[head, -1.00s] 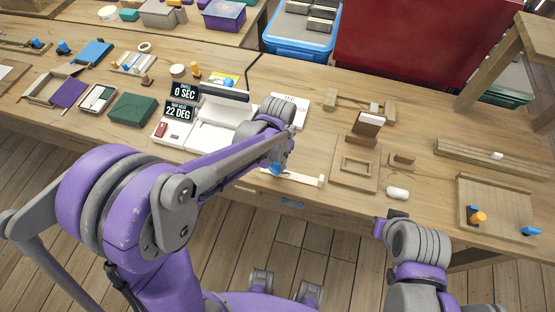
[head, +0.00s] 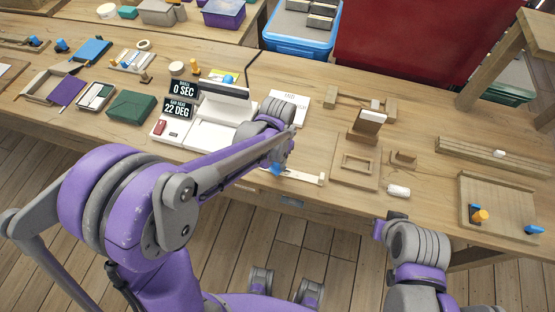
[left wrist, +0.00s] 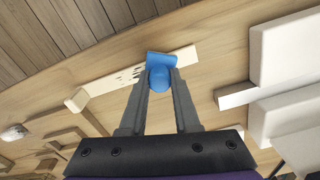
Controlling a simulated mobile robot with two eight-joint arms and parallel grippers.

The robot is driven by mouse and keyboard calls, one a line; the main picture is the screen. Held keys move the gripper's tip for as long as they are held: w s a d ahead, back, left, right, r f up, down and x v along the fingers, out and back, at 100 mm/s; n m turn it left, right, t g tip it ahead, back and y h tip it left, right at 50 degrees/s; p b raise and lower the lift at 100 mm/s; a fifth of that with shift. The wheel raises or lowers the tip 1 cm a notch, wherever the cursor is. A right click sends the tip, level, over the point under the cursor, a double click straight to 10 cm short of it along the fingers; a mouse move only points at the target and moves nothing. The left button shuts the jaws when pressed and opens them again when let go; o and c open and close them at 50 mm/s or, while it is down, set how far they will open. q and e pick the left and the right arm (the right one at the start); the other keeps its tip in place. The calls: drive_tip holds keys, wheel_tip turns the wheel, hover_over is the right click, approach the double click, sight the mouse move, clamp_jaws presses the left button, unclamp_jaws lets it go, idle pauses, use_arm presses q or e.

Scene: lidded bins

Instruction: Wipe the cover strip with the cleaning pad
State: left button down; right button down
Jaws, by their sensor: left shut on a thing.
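The cleaning pad is a blue block with a rounded knob (left wrist: 160,62), held at the knob between the fingers of my left gripper (left wrist: 160,76). The pad sits over the cover strip (left wrist: 104,85), a narrow cream bar lying near the front table edge, and appears to touch it. Dark marks show on the strip just left of the pad in the left wrist view. In the head view the strip (head: 305,177) shows right of my left gripper (head: 280,163), with the pad (head: 273,170) partly hidden by the arm. My right gripper (head: 382,228) is off the table's front edge; its fingers are unclear.
A white device with a lid (head: 212,135) and dark displays (head: 180,108) stands behind my left arm. A wooden frame board (head: 357,165) and a white roll-like piece (head: 398,191) lie right of the strip. A wooden tray (head: 495,205) is further right.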

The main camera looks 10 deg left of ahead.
sight(288, 172)
use_arm(q)
drive_tip(key=shift+f, duration=0.3)
drive_tip(key=shift+s+d+r+b, duration=0.1)
drive_tip(key=shift+d+b, duration=0.25)
drive_tip(key=shift+d, duration=1.45)
drive_tip(key=shift+d+b, duration=0.3)
drive_tip(key=shift+d, duration=1.4)
drive_tip(key=shift+a, duration=0.1)
drive_tip(key=shift+a+f, duration=0.2)
drive_tip(key=shift+a, duration=1.5)
drive_tip(key=shift+a+r+b, duration=0.1)
drive_tip(key=shift+a+b, duration=0.2)
drive_tip(key=shift+a, duration=1.5)
